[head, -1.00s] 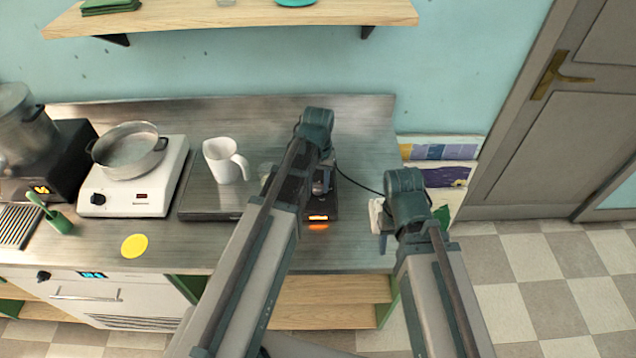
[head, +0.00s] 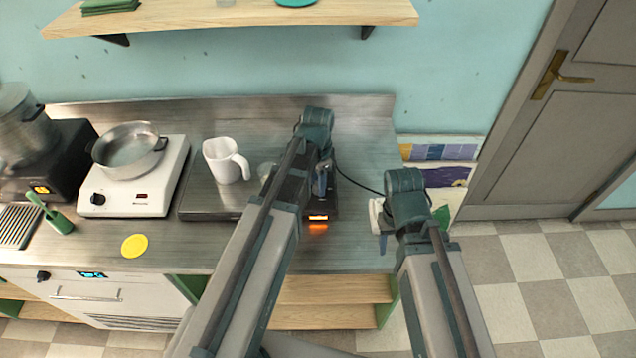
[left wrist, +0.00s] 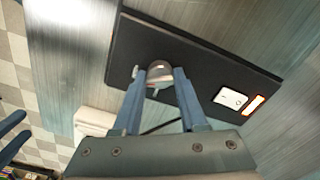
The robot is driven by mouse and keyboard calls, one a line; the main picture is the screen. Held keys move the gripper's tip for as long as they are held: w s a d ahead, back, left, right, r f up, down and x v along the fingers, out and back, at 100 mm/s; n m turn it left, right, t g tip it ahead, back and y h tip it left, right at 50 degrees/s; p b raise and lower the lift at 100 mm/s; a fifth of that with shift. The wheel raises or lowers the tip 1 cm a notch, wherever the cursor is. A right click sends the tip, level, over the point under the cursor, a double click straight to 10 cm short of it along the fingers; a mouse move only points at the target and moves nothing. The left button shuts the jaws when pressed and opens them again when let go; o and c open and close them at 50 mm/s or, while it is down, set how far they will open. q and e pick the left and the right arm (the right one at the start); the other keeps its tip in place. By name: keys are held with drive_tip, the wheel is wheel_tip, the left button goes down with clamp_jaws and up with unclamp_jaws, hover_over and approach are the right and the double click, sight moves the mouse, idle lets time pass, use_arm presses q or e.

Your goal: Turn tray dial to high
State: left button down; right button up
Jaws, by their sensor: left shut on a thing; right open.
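The black tray (left wrist: 195,62) lies on the steel counter, with a lit orange display (left wrist: 256,104) and a small white panel (left wrist: 230,98) at one end. A rounded grey dial (left wrist: 159,72) stands on it. My left gripper (left wrist: 161,80) is shut on this dial, one finger on each side. The dial's pointer and any setting marks cannot be made out. In the head view my left arm covers much of the tray, and its orange display (head: 318,217) glows at the front. My right gripper (head: 380,222) is open, off the counter's right end.
A white mug (head: 222,160) stands on a dark flat unit (head: 207,201) left of my left arm. A pot (head: 128,150) sits on a white hotplate (head: 150,192). A yellow disc (head: 134,245) lies near the front edge. A dark cable (head: 358,183) runs right.

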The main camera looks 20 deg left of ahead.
use_arm(q)
drive_tip(key=shift+m, duration=0.6)
drive_tip(key=shift+c, duration=2.2)
unclamp_jaws()
drive_tip(key=shift+r, duration=0.1)
use_arm(e)
drive_tip(key=shift+r, duration=0.1)
use_arm(q)
wheel_tip(320, 180, up, 14)
drive_tip(key=p, duration=1.3)
drive_tip(key=shift+f+p, duration=0.2)
drive_tip(key=shift+p, duration=0.2)
use_arm(e)
wheel_tip(320, 180, up, 14)
drive_tip(key=shift+f, duration=0.2)
